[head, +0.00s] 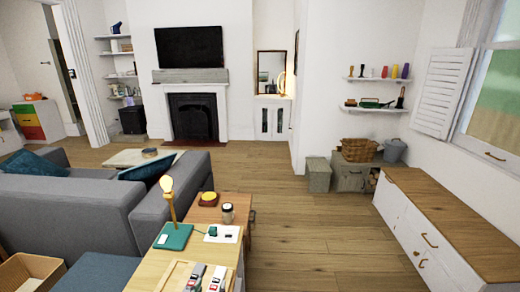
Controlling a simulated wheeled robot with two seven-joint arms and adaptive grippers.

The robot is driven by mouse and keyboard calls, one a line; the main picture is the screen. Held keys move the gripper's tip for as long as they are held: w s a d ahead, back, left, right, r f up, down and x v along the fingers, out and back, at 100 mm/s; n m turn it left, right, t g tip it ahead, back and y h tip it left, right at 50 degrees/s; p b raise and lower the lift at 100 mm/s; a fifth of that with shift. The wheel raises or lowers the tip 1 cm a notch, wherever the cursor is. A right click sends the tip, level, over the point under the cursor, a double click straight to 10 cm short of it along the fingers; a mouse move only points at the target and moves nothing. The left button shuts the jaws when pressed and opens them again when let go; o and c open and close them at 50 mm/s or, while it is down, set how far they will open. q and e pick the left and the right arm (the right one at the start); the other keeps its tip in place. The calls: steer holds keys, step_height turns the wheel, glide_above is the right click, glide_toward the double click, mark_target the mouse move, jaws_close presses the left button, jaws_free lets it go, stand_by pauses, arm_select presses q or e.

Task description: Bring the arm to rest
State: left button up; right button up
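Neither of my arms shows in the head view, and neither gripper is in view. The wooden table (148,276) at the bottom centre bears several things. A teal base with a lit yellow lamp (170,205) stands on it, and a white tray (222,234) lies to its right. Two small white, grey and red objects (206,279) lie on a wooden board at the bottom edge, partly cut off.
A grey sofa (75,205) stands left of the table. A wicker basket (30,272) is at the bottom left. A white cabinet with a wooden top (440,215) lines the right wall. The wooden floor (310,235) between table and cabinet is clear.

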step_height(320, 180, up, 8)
steer(key=p, duration=0.8)
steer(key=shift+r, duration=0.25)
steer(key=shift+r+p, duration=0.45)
